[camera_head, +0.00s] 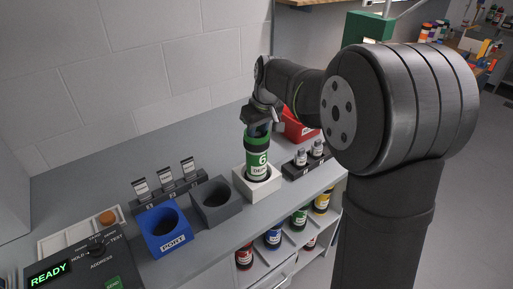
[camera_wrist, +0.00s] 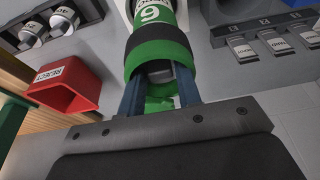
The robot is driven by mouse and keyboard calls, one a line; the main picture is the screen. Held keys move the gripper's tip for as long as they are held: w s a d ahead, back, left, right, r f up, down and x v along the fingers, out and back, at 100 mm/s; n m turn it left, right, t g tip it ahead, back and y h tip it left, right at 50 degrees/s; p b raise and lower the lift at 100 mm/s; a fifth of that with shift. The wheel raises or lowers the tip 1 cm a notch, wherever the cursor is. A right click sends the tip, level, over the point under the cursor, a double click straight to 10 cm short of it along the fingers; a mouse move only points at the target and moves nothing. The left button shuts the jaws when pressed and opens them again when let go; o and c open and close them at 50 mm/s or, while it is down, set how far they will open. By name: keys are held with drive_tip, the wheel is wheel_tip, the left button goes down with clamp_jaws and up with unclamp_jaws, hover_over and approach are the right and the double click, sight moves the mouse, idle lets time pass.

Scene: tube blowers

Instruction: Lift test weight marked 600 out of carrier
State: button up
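A green and black carrier (camera_head: 257,163) marked 6 stands upright in a white square holder (camera_head: 270,185) on the bench. It also shows in the wrist view (camera_wrist: 160,48). My gripper (camera_head: 261,122) is over the carrier's top, pointing down. In the wrist view my gripper's two blue fingers (camera_wrist: 160,85) are apart at the carrier's green rim. A grey part (camera_wrist: 158,72) shows between them at the rim; most of it is hidden, no 600 marking is readable, and I cannot tell whether the fingers press on it.
A blue PORT block (camera_head: 164,229) and a grey empty socket (camera_head: 215,201) stand left of the white holder. A red REJECT bin (camera_wrist: 70,85) and a dark rack (camera_head: 308,161) with two small silver weights are to the right. A control box (camera_head: 85,268) reads READY. Coloured carriers fill the shelf below.

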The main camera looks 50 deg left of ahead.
clamp_jaws()
idle(1.4)
